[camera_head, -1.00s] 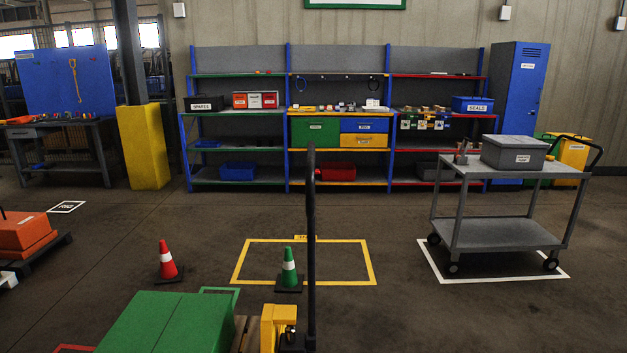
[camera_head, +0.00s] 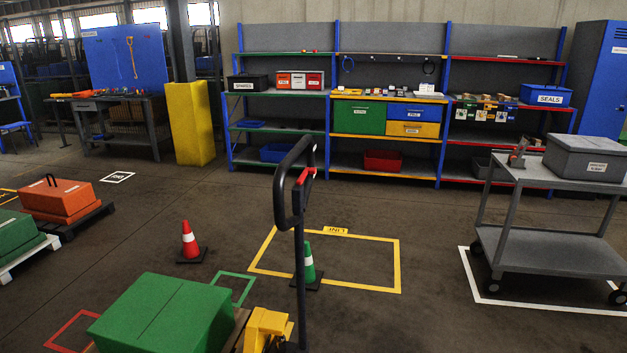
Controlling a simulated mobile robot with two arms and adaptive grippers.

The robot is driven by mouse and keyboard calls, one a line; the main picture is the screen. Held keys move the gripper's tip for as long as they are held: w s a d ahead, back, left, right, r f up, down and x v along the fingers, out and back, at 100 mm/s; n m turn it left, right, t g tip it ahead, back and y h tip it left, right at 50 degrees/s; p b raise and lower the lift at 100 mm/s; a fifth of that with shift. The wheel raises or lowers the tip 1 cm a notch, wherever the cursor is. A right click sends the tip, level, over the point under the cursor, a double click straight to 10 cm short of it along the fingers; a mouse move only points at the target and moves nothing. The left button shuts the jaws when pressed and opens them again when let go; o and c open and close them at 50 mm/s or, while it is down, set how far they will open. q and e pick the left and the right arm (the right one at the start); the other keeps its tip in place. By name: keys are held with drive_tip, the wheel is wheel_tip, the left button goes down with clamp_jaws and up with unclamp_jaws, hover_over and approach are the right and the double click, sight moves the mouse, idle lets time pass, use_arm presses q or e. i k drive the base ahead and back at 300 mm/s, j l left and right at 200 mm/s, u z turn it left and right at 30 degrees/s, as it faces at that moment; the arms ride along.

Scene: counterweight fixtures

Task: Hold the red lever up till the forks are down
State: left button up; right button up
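The red lever (camera_head: 305,176) sits inside the black loop handle (camera_head: 283,190) of a pallet truck, at the middle of the head view. The handle stands upright on a dark shaft. The truck's yellow body (camera_head: 268,328) shows at the bottom edge. A wooden pallet (camera_head: 236,330) with a large green box (camera_head: 166,318) on it is beside the yellow body. The forks are hidden under the load, so their height cannot be told. Neither of my grippers shows in the view, and nothing is seen touching the lever.
A red cone (camera_head: 190,240) and a green cone (camera_head: 309,264) stand beyond the truck, the green one by a yellow floor outline (camera_head: 398,262). A grey cart (camera_head: 545,245) stands at right. Orange boxes (camera_head: 62,200) on a pallet are at left. Shelves (camera_head: 335,100) line the back wall.

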sight(300, 178)
drive_tip(key=i+l+u, duration=0.1)
drive_tip(key=u, duration=0.3)
drive_tip(key=i+l+u, duration=0.3)
drive_tip(key=l+u, duration=0.15)
drive_tip(key=l, duration=0.2)
drive_tip(key=i+l+u, duration=0.2)
drive_tip(key=l, duration=0.15)
drive_tip(key=l+u, duration=0.25)
drive_tip(key=i+l, duration=0.15)
drive_tip(key=l, duration=0.6)
drive_tip(key=i+l+u, duration=0.1)
drive_tip(key=l, duration=0.65)
drive_tip(key=i+l, duration=0.15)
drive_tip(key=l, duration=0.6)
drive_tip(key=i+l+u, duration=0.1)
drive_tip(key=l, duration=0.65)
drive_tip(key=i+l, duration=0.1)
drive_tip(key=l, duration=0.7)
